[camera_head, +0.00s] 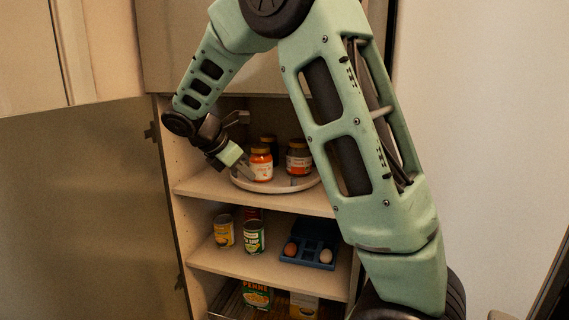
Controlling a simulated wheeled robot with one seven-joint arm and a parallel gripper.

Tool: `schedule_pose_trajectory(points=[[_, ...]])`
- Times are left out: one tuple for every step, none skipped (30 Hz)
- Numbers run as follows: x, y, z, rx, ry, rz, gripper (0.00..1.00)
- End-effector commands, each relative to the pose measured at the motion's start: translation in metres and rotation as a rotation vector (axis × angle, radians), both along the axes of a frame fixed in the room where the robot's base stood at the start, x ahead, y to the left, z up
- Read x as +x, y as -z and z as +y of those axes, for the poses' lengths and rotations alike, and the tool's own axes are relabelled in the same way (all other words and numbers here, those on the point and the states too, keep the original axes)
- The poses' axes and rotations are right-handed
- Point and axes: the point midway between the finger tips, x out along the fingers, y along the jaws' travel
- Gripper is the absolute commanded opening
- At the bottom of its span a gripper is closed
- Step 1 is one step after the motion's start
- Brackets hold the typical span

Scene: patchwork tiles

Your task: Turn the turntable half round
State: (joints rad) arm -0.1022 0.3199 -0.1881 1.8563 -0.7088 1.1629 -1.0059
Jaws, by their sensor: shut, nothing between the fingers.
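The turntable (278,187) is a round, pale, low-rimmed tray on the upper visible shelf of an open cupboard. My gripper (248,174) is shut and empty at the turntable's left side, close to the orange jar. I cannot tell whether its fingertips touch the rim or the jar. My arm hides the turntable's far right edge.
The shelf below holds cans (254,237) and a blue egg tray (311,244) with two eggs. Lower down are a penne box (257,296) and another package. The cupboard's left side wall (167,170) stands close to my wrist. Bare shelf (205,186) shows left of the turntable.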

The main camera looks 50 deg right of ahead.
Motion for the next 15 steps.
schedule_pose_trajectory(points=[[-0.001,-0.012,0.002,-0.027,-0.013,0.036,0.00],[-0.002,-0.016,0.002,-0.040,-0.015,0.053,0.00],[-0.003,-0.019,0.002,-0.052,-0.018,0.072,0.00],[-0.004,-0.021,0.002,-0.060,-0.021,0.081,0.00],[-0.005,-0.021,0.002,-0.064,-0.022,0.088,0.00],[-0.005,-0.021,0.000,-0.068,-0.021,0.094,0.00],[-0.006,-0.019,-0.002,-0.068,-0.021,0.095,0.00],[-0.007,-0.017,-0.004,-0.068,-0.021,0.096,0.00],[-0.008,-0.013,-0.007,-0.068,-0.019,0.097,0.00],[-0.009,-0.010,-0.011,-0.068,-0.018,0.096,0.00],[-0.010,-0.007,-0.014,-0.067,-0.017,0.096,0.00],[-0.011,-0.002,-0.019,-0.067,-0.017,0.096,0.00],[-0.012,0.002,-0.023,-0.067,-0.017,0.096,0.00],[-0.013,0.006,-0.027,-0.067,-0.017,0.096,0.00],[-0.015,0.013,-0.033,-0.066,-0.016,0.098,0.00]])
